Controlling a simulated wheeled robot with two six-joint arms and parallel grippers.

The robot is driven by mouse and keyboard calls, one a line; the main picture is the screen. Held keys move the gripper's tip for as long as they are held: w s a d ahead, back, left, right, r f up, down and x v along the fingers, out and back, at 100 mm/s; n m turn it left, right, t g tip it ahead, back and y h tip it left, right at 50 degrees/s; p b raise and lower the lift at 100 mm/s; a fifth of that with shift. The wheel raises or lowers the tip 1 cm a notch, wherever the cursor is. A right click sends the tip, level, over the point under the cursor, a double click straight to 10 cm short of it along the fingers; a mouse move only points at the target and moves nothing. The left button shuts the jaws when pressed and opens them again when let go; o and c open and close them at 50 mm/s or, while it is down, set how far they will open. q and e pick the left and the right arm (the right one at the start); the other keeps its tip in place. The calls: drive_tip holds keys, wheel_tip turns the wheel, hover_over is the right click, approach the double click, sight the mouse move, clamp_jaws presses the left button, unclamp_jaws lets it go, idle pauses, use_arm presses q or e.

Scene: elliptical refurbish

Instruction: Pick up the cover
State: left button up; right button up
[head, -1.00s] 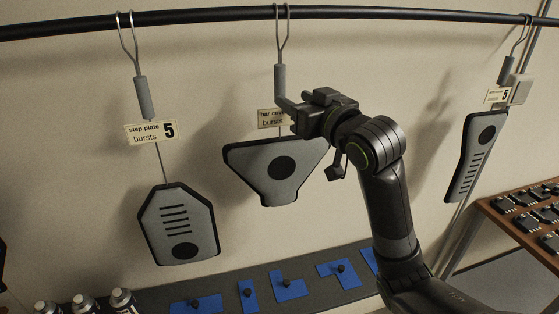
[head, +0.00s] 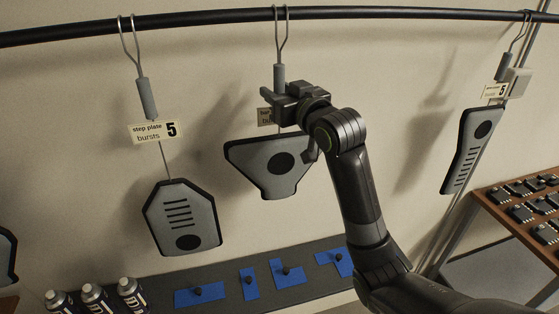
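The cover (head: 262,178) is a grey, black-edged plate with a dark round spot, wide at the top and narrow below. It hangs in the middle of the head view from a wire hanger with a grey handle (head: 279,74). Its label (head: 264,117) is mostly hidden behind my gripper. My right gripper (head: 270,94) is at the lower part of that handle, above the cover. The fingers overlap the handle, and I cannot tell whether they are closed on it. My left gripper is out of view.
A step plate (head: 181,218) hangs to the left, and a long plate (head: 470,150) hangs to the right. All hang from a black rail (head: 200,22). Below are a dark shelf with blue pads (head: 201,296), spray cans (head: 95,297) and a brown rack (head: 515,205).

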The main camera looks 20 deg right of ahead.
sight(282, 78)
clamp_jaws()
drive_tip(key=shift+r, duration=0.15)
drive_tip(key=shift+r+b, duration=1.05)
drive_tip(key=shift+r, duration=0.25)
drive_tip(key=shift+s+r+b, duration=0.25)
drive_tip(key=shift+b, duration=0.1)
drive_tip(key=b+v, duration=0.6)
drive_tip(key=v, duration=1.1)
drive_tip(key=shift+s+b, duration=0.25)
drive_tip(key=shift+b, duration=0.15)
drive_tip(key=shift+d+r, duration=0.1)
drive_tip(key=shift+d, duration=0.05)
